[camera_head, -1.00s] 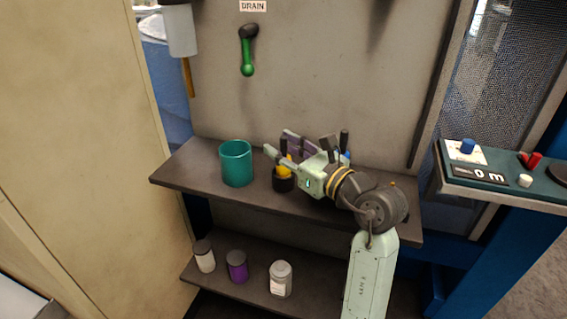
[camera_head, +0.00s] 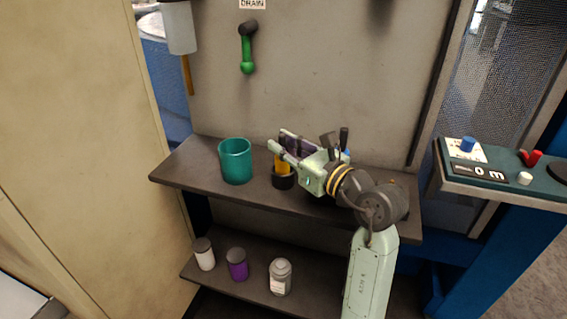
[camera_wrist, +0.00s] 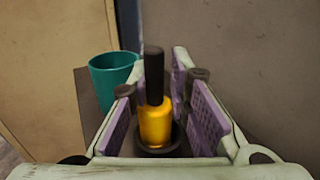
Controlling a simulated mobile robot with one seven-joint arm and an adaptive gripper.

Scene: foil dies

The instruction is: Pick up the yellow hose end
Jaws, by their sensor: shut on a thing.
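The yellow hose end (camera_head: 281,163) stands upright at a round black holder (camera_head: 283,182) on the upper shelf. In the wrist view the hose end (camera_wrist: 155,124) has a yellow body and a dark, narrow upper part, with the black holder (camera_wrist: 172,150) around its base. I cannot tell whether its bottom is clear of the holder. My gripper (camera_head: 281,143) reaches in from the right, its purple-padded fingers on either side of the hose end. It is shut on the hose end; the exact contact is hard to see.
A teal cup (camera_head: 235,162) stands just left of the holder. The wall (camera_head: 320,70) is close behind. A green-tipped handle (camera_head: 247,50) hangs above. Several lidded containers, one purple (camera_head: 237,264), stand on the lower shelf. A control panel (camera_head: 500,175) is at the right.

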